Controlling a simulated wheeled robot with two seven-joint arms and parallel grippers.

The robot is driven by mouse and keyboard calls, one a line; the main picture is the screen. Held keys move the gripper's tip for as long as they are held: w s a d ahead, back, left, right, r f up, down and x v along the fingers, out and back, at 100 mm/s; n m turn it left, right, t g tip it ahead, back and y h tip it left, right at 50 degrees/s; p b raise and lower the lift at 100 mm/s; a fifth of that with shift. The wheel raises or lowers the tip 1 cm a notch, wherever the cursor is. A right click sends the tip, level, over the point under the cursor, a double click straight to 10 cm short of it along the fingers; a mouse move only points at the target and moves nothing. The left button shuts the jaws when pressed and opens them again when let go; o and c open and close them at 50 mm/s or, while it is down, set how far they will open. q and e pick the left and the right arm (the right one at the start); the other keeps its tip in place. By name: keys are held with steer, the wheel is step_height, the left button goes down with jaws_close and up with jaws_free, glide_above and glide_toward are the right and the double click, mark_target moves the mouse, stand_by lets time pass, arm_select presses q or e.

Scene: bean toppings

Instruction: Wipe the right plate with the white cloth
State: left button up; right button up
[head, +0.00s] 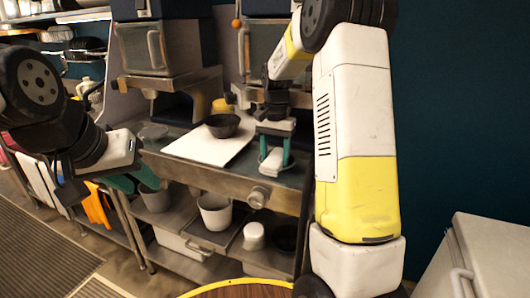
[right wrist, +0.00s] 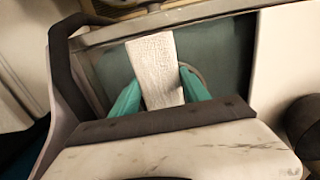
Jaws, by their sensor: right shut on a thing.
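My right gripper (head: 274,158) points down at the right end of the steel counter. It is shut on the white cloth, which shows as a textured white strip (right wrist: 155,62) between the teal fingers in the right wrist view. In the head view the cloth is small and low between the fingers. The right plate (head: 286,168) is a small round grey shape under the fingertips, mostly hidden by them. I cannot tell whether the cloth touches it. My left gripper (head: 125,184) is at the left, in front of the counter, its fingers partly hidden and away from the plates.
A white board (head: 190,147) lies on the counter with a dark bowl (head: 222,125) on it. A round grey dish (head: 152,133) is to its left, and a yellow item (head: 221,105) is behind. Below, a shelf holds white containers (head: 215,212). Machines stand behind the counter.

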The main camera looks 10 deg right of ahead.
steer(key=shift+w+d, duration=0.45)
steer(key=shift+d, duration=0.1)
steer(key=shift+s+a+f, duration=0.1)
steer(key=shift+s+a, duration=0.95)
steer(key=shift+s, duration=0.15)
steer(key=shift+w, duration=0.1)
steer(key=shift+w+d, duration=0.6)
steer(key=shift+w, duration=0.25)
steer(key=shift+w+d+r, duration=0.2)
steer(key=shift+w+d, duration=0.1)
steer(key=shift+d, duration=0.15)
steer(key=shift+s, duration=0.1)
steer(key=shift+s+a+f, duration=0.15)
steer(key=shift+s+a, duration=0.9)
steer(key=shift+s, duration=0.05)
